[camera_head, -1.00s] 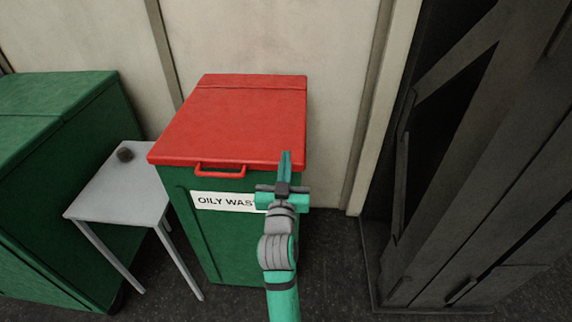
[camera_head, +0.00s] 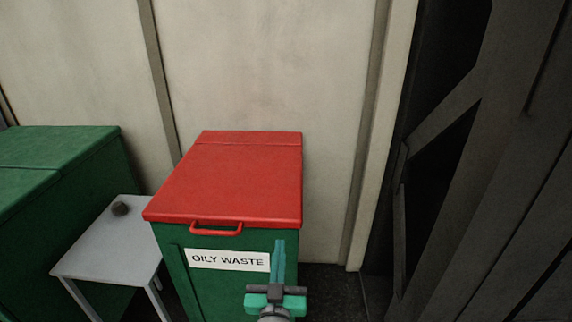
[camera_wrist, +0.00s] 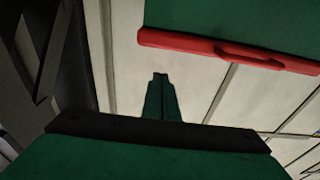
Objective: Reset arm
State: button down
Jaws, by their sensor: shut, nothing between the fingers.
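My gripper (camera_head: 279,246) is at the lower middle of the head view, in front of the right part of the green oily waste bin (camera_head: 207,284). Its teal fingers are together and empty, pointing up in the picture. The wrist view also shows the shut fingers (camera_wrist: 160,78), with the bin's red lid edge (camera_wrist: 190,44) and handle to their upper right. The bin's red lid (camera_head: 235,180) is closed, with a red handle (camera_head: 216,229) at its front. Most of my arm is below the head view's lower edge.
A green container (camera_head: 55,220) is at the far left. A pale wall (camera_head: 265,70) is behind. Dark metal framework (camera_head: 480,190) stands at right.

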jog(key=s+a+f+m+g, duration=0.1)
jog(key=s+f+g, duration=0.1)
jog(key=s+f, duration=1.5)
jog(key=s+d+f+g, duration=0.1)
jog(key=s, duration=1)
jog(key=s+d+f+n+g, duration=0.1)
jog(key=s+d, duration=0.1)
jog(key=s, duration=0.9)
jog(key=shift+s+d+f+y, duration=0.2)
jog(key=shift+s+d+y, duration=0.05)
jog(key=shift+s+y, duration=0.05)
